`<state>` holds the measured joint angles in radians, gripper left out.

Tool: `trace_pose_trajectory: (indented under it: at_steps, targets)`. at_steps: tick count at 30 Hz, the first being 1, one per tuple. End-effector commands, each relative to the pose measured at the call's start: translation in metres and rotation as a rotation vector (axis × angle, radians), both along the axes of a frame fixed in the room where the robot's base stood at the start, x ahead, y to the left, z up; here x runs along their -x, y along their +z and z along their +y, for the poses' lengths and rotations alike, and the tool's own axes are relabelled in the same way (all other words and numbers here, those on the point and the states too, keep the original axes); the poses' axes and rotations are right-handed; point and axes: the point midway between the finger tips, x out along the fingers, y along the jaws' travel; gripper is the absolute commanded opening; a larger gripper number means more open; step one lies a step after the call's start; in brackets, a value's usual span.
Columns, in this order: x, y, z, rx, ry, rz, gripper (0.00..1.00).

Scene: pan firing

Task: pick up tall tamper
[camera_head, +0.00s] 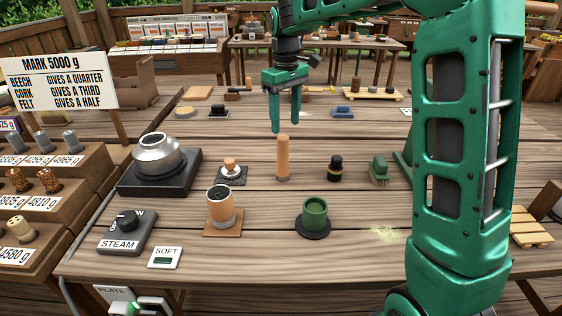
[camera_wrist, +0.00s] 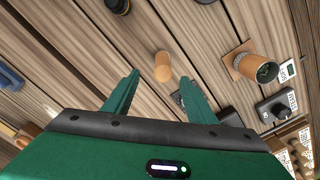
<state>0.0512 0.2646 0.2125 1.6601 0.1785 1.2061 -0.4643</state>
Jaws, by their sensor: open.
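The tall tamper (camera_head: 283,158) is a plain tan wooden cylinder standing upright near the middle of the table in the head view. In the wrist view its top and side (camera_wrist: 163,67) show beyond and between my fingers, apart from them. My gripper (camera_head: 286,128) is green, points down and hangs above the table, its fingertips near the tamper's top in the picture. The gripper is open and empty, and its two spread fingers also show in the wrist view (camera_wrist: 165,85).
A small wooden-knobbed tamper (camera_head: 231,168) on a dark pad and a black cylinder (camera_head: 335,168) flank it. A green brush (camera_head: 379,170) stands further right. In front are a cork-coloured cup (camera_head: 221,208) and a green cup (camera_head: 315,217). A silver pot (camera_head: 159,155) sits left.

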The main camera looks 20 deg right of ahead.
Motion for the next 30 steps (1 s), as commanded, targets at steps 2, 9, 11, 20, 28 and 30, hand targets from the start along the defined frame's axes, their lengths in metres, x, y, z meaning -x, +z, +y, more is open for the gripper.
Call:
trace_pose_trajectory:
  at_steps: [2, 9, 11, 20, 28, 30]
  targets:
    - [-0.005, -0.003, 0.006, -0.005, 0.017, 0.001, 0.52]
    - [-0.006, -0.035, 0.008, -0.006, 0.022, 0.003, 0.52]
    - [-0.006, -0.043, 0.008, -0.007, 0.022, 0.002, 0.52]
    - [-0.005, -0.065, 0.008, -0.006, 0.021, 0.001, 0.52]
    - [-0.001, -0.101, 0.008, -0.007, 0.021, 0.002, 0.52]
    - [-0.001, -0.106, 0.008, -0.007, 0.021, 0.0, 0.52]
